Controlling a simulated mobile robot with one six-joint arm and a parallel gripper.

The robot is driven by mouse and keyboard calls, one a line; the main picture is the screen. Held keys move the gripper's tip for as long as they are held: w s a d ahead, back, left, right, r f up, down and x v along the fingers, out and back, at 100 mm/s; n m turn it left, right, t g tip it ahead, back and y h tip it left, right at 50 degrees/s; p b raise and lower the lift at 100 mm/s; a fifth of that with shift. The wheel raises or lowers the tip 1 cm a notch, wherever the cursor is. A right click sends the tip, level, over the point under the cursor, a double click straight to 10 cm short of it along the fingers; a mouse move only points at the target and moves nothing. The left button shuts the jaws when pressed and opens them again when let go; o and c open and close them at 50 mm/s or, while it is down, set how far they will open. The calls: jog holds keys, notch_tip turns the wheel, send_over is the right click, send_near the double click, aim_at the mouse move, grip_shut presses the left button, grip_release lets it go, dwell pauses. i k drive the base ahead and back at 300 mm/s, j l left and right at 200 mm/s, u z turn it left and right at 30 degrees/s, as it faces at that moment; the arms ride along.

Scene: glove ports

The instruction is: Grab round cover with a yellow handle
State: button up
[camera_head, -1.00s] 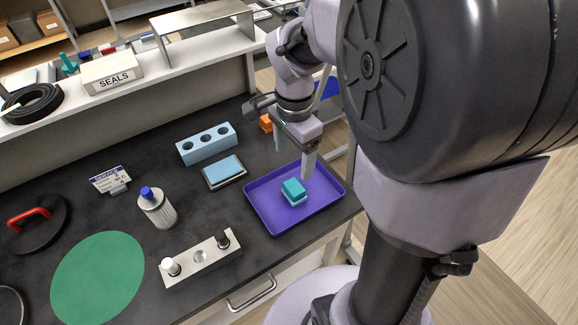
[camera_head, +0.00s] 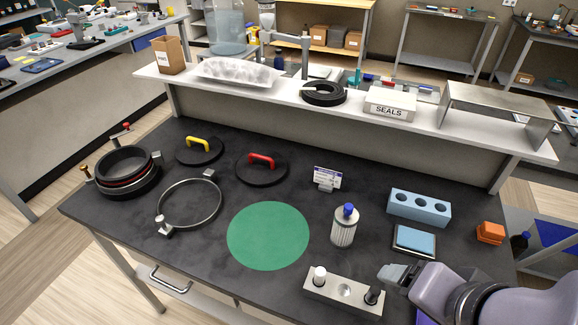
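The round black cover with a yellow handle (camera_head: 186,157) lies flat at the back left of the dark bench top. Its yellow handle stands up as an arch across the middle. A similar black cover with a red handle (camera_head: 245,174) lies to its right. Part of my arm shows at the bottom right, with what looks like my gripper (camera_head: 397,273) at its tip, beside the metal block. It is far from the yellow-handled cover. Its fingers cannot be made out clearly, so its opening is unclear.
A black ring port with clamps (camera_head: 125,178) stands at the left, with a metal clamp ring (camera_head: 219,207) nearby. A green disc (camera_head: 268,236) lies mid-bench. A canister (camera_head: 344,228), a blue holed block (camera_head: 419,207) and a metal block (camera_head: 327,287) stand to the right. A raised shelf runs behind.

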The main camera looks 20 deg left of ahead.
aim_at(200, 149)
jog(key=u, duration=1.5)
jog(key=j+z, duration=0.3)
jog(key=j, duration=0.4)
jog(key=i+j+z, duration=0.2)
jog(key=j, duration=0.15)
jog(key=i+j+z, duration=0.2)
jog(key=j, duration=0.2)
jog(key=i+j+z, duration=0.15)
jog(key=j, duration=0.25)
jog(key=i+j+z, duration=0.2)
jog(key=j, duration=0.2)
jog(key=i+j+z, duration=0.2)
jog(key=j, duration=0.25)
jog(key=j+z, duration=0.2)
jog(key=j, duration=0.25)
jog(key=i+j+z, duration=0.2)
jog(key=j, duration=0.2)
